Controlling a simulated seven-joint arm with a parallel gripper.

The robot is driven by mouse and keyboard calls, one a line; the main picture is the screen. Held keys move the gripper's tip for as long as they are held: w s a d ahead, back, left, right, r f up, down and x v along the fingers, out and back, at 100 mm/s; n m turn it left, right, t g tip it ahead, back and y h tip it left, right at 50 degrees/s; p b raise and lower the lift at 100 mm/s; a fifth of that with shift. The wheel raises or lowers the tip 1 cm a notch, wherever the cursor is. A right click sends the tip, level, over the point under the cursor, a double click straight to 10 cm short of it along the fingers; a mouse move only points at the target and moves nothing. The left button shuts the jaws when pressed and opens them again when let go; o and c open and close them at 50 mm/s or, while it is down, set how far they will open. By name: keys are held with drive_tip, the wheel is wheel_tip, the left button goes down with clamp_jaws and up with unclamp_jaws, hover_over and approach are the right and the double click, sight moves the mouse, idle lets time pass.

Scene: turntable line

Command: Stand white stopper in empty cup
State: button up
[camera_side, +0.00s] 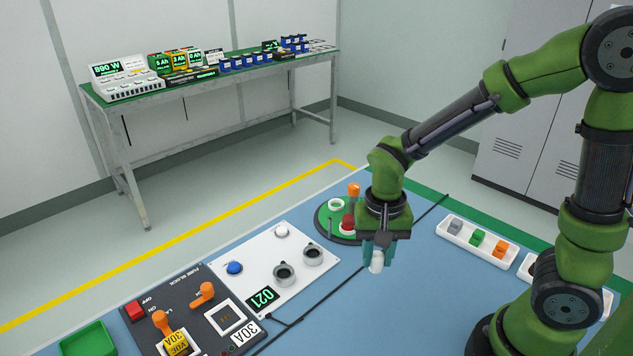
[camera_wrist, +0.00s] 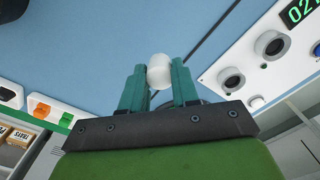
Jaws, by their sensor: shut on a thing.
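My gripper (camera_side: 376,262) is shut on the white stopper (camera_side: 377,267), held above the blue mat right of the turntable. In the wrist view the stopper (camera_wrist: 159,70) sits between the teal fingertips of my gripper (camera_wrist: 159,82) and sticks out past them. The round turntable (camera_side: 322,219) has a green top with a dark rim. At its back left is a white ring-shaped cup (camera_side: 331,204) that looks empty, with green inside. An orange stopper (camera_side: 354,189) stands at the back right. A red stopper (camera_side: 347,220) stands in a white cup at the front, close to my gripper, which hides the turntable's right side.
A white panel (camera_side: 262,250) with knobs and two grey sockets lies left of my gripper. A fuse block (camera_side: 208,318) stands front left. A white tray (camera_side: 455,237) of coloured blocks is at the right. A black cable (camera_side: 337,286) crosses the mat.

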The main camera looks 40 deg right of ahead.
drive_tip(key=w+d+r, duration=0.2)
drive_tip(key=w+d, duration=0.6)
drive_tip(key=w, duration=0.4)
drive_tip(key=w+d+r, duration=0.2)
drive_tip(key=w+d, duration=0.5)
drive_tip(key=w, duration=0.5)
wheel_tip(320, 180, down, 9)
drive_tip(key=shift+f, duration=0.2)
drive_tip(key=shift+f, duration=0.2)
drive_tip(key=o, duration=1)
drive_tip(key=shift+r, duration=0.1)
